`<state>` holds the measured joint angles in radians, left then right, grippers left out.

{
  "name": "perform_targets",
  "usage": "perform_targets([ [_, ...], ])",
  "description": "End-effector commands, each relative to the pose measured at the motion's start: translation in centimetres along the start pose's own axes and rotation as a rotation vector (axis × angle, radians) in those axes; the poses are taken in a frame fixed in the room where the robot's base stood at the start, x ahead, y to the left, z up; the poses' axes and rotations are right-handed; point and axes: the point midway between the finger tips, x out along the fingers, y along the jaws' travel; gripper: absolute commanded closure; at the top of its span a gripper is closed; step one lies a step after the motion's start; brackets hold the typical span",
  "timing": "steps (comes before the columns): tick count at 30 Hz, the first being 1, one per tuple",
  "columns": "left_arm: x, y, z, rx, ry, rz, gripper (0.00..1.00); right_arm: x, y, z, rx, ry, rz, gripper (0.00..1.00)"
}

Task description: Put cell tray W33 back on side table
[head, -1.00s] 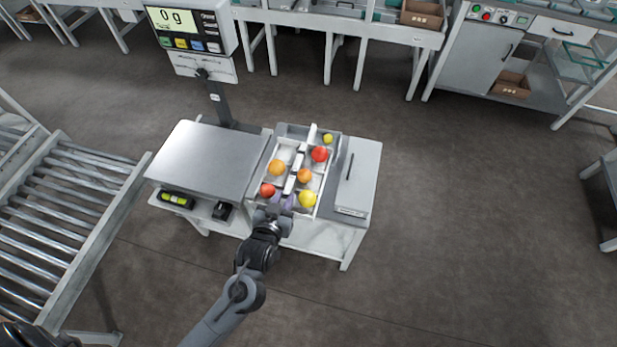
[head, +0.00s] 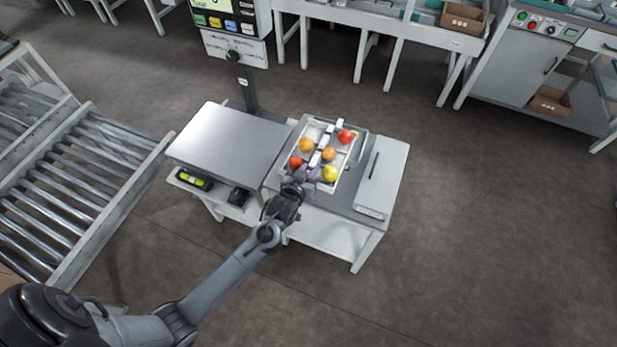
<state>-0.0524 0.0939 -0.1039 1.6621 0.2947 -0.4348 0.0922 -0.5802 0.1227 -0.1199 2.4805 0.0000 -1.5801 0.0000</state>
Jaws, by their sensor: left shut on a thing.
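The cell tray (head: 338,184), a white divided tray, holds several round fruits in orange, red and yellow. It is over the grey top of the side table (head: 335,201), to the right of the scale. I cannot tell whether its underside touches the top. My left gripper (head: 298,183) is shut on the tray's near edge, beside purple items that are partly hidden by it. The tray's label is not readable. My right gripper is out of view.
The scale's steel plate (head: 228,143) adjoins the table on the left, with its display post (head: 247,88) behind. A flat light-grey panel (head: 382,174) takes up the table's right side. A roller conveyor (head: 75,190) stands at far left. Open floor lies to the right.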

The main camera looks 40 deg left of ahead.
Motion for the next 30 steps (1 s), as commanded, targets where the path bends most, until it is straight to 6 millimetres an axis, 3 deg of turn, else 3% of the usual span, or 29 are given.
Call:
perform_targets([
  [6, 1.0, 0.0, 2.5, 0.000, 0.003, 0.001, 1.00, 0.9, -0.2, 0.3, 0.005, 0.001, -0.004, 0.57],
  [26, 1.4, 0.0, 3.5, -0.001, 0.003, 0.001, 1.00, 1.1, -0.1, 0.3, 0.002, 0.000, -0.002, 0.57],
  [27, 1.4, 0.0, 3.7, 0.000, 0.000, 0.001, 0.74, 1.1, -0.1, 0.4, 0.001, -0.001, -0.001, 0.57],
  [30, 1.4, 0.0, 3.7, 0.000, 0.000, 0.001, 0.58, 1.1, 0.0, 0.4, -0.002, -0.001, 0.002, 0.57],
])
